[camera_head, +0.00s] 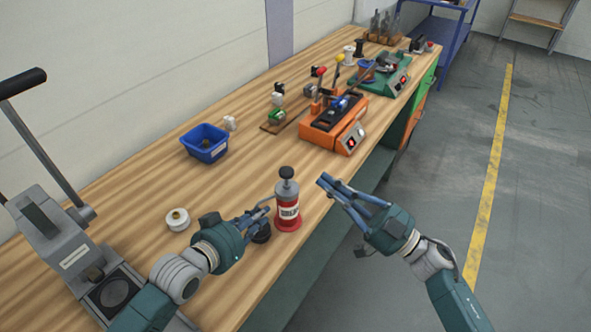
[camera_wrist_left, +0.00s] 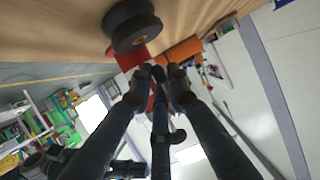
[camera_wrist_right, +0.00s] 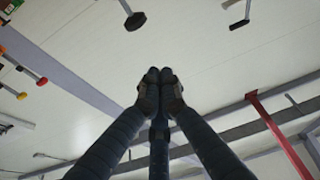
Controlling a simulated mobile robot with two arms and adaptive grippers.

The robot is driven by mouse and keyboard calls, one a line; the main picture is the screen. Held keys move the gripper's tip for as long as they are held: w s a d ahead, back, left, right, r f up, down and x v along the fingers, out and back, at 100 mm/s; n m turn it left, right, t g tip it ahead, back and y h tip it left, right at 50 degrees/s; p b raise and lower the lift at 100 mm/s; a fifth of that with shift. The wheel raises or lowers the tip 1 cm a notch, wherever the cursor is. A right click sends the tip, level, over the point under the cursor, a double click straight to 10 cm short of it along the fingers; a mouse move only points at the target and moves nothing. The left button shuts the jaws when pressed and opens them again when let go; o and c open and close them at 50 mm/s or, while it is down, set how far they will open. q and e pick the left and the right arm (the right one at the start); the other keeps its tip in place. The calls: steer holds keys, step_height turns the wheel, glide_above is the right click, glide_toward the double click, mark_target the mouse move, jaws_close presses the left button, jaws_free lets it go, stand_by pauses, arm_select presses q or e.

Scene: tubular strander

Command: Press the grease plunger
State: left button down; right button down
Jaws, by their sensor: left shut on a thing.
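The grease pump (camera_head: 288,212) stands upright near the table's front edge, with a red base, grey top and white label. Its black plunger knob (camera_head: 286,173) is raised on a short stem above the body. My left gripper (camera_head: 268,207) is at the pump's left side, shut on its body; red parts (camera_wrist_left: 135,58) show around the fingers in the left wrist view, where the grip is partly hidden. My right gripper (camera_head: 323,181) is to the right of the pump, apart from it. Its fingertips are together and empty in the right wrist view (camera_wrist_right: 160,76).
A black spool (camera_wrist_left: 132,26) sits beside my left fingers. A white spool (camera_head: 177,219), blue bin (camera_head: 205,144) and orange machine (camera_head: 334,122) stand on the table (camera_head: 150,180). A grey machine (camera_head: 65,245) is at the left. Open floor lies right.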

steer(key=shift+d+f+m, duration=0.15)
steer(key=shift+d+m, duration=0.15)
steer(key=shift+d, duration=0.05)
step_height(320, 180, up, 3)
glide_above(287, 173)
steer(key=d, duration=0.2)
steer(key=f, duration=0.3)
steer(key=shift+s, duration=0.4)
steer(key=shift+f, duration=0.4)
steer(key=shift+f, duration=0.1)
